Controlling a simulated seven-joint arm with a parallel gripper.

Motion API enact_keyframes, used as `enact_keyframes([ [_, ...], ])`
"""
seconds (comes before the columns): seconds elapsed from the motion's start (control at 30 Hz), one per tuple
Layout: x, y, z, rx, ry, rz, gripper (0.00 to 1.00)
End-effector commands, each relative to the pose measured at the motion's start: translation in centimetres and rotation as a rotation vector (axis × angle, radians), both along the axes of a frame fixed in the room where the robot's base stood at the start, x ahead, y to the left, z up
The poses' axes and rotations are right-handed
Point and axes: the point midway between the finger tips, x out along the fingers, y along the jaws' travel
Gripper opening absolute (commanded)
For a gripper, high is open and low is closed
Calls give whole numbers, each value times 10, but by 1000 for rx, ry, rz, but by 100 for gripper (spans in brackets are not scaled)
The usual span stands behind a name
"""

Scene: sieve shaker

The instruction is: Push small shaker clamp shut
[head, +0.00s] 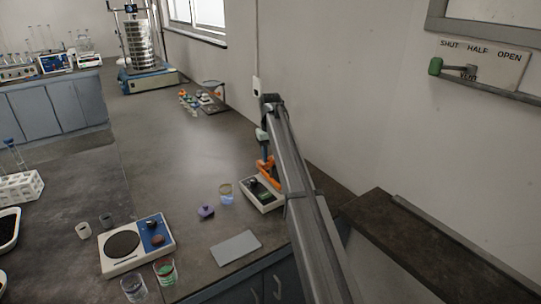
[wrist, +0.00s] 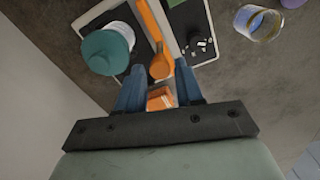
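The small shaker (head: 262,194) stands near the right edge of the bench in the head view. It has an orange clamp (head: 264,170). In the wrist view the clamp's orange arm (wrist: 149,25) runs down to a rounded end (wrist: 160,66) at my fingertips. My gripper (wrist: 160,76) has its two blue fingers apart, with an orange block (wrist: 160,98) showing between them. I cannot tell whether the fingers touch the orange parts. A teal-capped bottle (wrist: 107,50) is left of the clamp arm. In the head view my gripper (head: 263,150) is above the shaker, partly hidden by my arm.
A glass jar (wrist: 258,23) is right of the shaker; a purple object (head: 206,212) lies nearby. A hotplate (head: 124,246), beakers (head: 165,270) and a grey plate (head: 236,248) are in front. The large sieve shaker (head: 141,50) is far back.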

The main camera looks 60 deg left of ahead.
Motion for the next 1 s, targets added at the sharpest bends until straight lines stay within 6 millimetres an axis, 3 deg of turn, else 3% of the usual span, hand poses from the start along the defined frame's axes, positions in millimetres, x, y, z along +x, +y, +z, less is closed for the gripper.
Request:
enact_keyframes([
  [0.37, 0, 0, 0, 0, 0, 0, 0],
  [0.77, 2, 0, 0, 0, 0, 0, 0],
  [1.0, 29, 1, 1, 0, 0, -1, 0],
])
